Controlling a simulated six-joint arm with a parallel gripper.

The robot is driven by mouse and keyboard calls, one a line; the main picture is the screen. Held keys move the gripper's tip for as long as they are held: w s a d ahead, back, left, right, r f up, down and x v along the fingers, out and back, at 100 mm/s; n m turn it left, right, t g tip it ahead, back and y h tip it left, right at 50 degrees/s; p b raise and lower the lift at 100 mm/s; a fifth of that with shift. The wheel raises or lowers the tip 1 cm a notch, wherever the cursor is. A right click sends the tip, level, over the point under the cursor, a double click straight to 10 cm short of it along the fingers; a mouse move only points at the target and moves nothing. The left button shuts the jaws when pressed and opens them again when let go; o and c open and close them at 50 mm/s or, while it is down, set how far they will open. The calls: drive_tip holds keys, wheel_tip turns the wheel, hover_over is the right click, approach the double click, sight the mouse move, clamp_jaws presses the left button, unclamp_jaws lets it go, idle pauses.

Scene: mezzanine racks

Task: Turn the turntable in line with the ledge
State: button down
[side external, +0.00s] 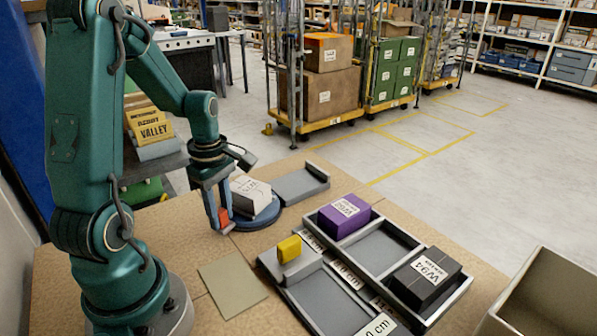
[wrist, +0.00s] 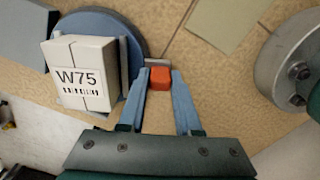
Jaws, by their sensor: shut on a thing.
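The turntable (side external: 245,223) is a round blue-grey disc on the bench. It also shows in the wrist view (wrist: 97,17). A white box (side external: 250,196) labelled W75 (wrist: 84,76) sits on it between low grey rails. A red-orange handle block (wrist: 160,78) stands at the turntable's rim; in the side view it shows partly (side external: 223,216). My gripper (wrist: 160,74) is shut on this handle, with one finger on each side. The ledge (side external: 300,184) is a grey tray-like piece just right of and behind the turntable. I cannot tell exactly how the rails line up with it.
A grey rack (side external: 357,290) to the right holds a purple box (side external: 344,215) and a black box (side external: 427,279). A yellow block (side external: 289,249) stands on its near-left part. A flat olive mat (side external: 232,287) lies in front. An open bin (side external: 545,295) is at lower right.

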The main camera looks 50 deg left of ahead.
drive_tip(key=shift+w+d+n, duration=0.35)
drive_tip(key=shift+d+n, duration=0.2)
drive_tip(key=shift+n, duration=0.3)
drive_tip(key=shift+w+d+n, duration=0.3)
drive_tip(key=shift+d+n, duration=0.25)
drive_tip(key=shift+n, duration=0.3)
drive_tip(key=shift+w+d+n, duration=0.4)
drive_tip(key=shift+w+n, duration=0.1)
drive_tip(key=shift+n, duration=0.3)
drive_tip(key=shift+w+d+n, duration=0.4)
drive_tip(key=shift+w+n, duration=0.05)
drive_tip(key=shift+n, duration=0.35)
drive_tip(key=shift+w+d+n, duration=0.3)
drive_tip(key=shift+w+n, duration=0.3)
drive_tip(key=shift+n, duration=0.25)
drive_tip(key=shift+w+d+n, duration=0.25)
drive_tip(key=shift+w+n, duration=0.3)
drive_tip(key=shift+n, duration=0.3)
drive_tip(key=shift+w+d+n, duration=0.15)
drive_tip(key=shift+w+n, duration=0.95)
drive_tip(key=shift+n, duration=0.4)
drive_tip(key=shift+w+n, duration=0.2)
drive_tip(key=shift+n, duration=0.1)
drive_tip(key=c, duration=0.6)
unclamp_jaws()
drive_tip(key=shift+r, duration=2.55)
